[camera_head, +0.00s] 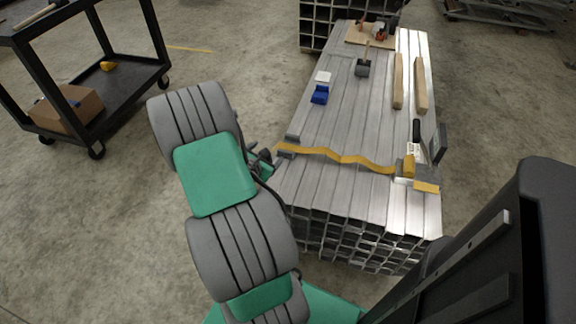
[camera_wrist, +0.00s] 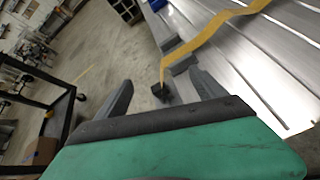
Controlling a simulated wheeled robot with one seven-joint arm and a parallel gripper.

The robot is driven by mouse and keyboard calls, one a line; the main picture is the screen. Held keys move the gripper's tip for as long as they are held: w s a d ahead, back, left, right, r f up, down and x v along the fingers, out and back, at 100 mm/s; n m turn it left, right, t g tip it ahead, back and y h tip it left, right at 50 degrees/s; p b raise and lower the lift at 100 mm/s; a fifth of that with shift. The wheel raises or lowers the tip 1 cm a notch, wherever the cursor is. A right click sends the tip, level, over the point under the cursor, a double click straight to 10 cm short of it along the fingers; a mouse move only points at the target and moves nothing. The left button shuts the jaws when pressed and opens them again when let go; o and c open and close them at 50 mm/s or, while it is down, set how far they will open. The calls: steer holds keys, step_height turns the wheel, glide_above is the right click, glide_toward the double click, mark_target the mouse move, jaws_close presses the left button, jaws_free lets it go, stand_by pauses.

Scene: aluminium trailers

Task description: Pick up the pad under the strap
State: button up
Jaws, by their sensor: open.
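A yellow strap (camera_head: 340,158) lies wavily across the stack of aluminium tubes (camera_head: 335,120); it also shows in the wrist view (camera_wrist: 215,32). At the stack's left edge, grey pad pieces (camera_head: 286,149) sit at the strap, seen in the wrist view as a grey block (camera_wrist: 183,65) on one side of it and another (camera_wrist: 172,44) on the other. Whether they join beneath the strap is hidden. A dark fitting (camera_wrist: 162,92) hangs at the strap's end. My gripper (camera_wrist: 160,88) is open and empty, its fingers apart, just off the stack's left edge; in the head view it is partly hidden by my arm.
On the stack are a blue object (camera_head: 320,95), a white block (camera_head: 323,77), two wooden bars (camera_head: 398,82) and a yellow item (camera_head: 408,167) at the right edge. A black cart (camera_head: 115,80) with a cardboard box (camera_head: 66,109) stands left. Floor between is clear.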

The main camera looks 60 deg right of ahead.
mark_target(285, 153)
steer(key=s+f+n, duration=0.1)
steer(key=s+d+f+n, duration=0.1)
steer(key=f, duration=0.1)
steer(key=s+d+f+n+h+b, duration=0.1)
steer(key=shift+s+d+f+n, duration=0.2)
steer(key=shift+s+f+n, duration=0.05)
steer(key=shift+n, duration=0.15)
steer(key=b+x, duration=0.1)
steer(key=x, duration=0.6)
steer(key=shift+d+r+b, duration=0.1)
steer(key=shift+d+b, duration=0.15)
steer(key=shift+b, duration=0.1)
steer(key=c, duration=1.3)
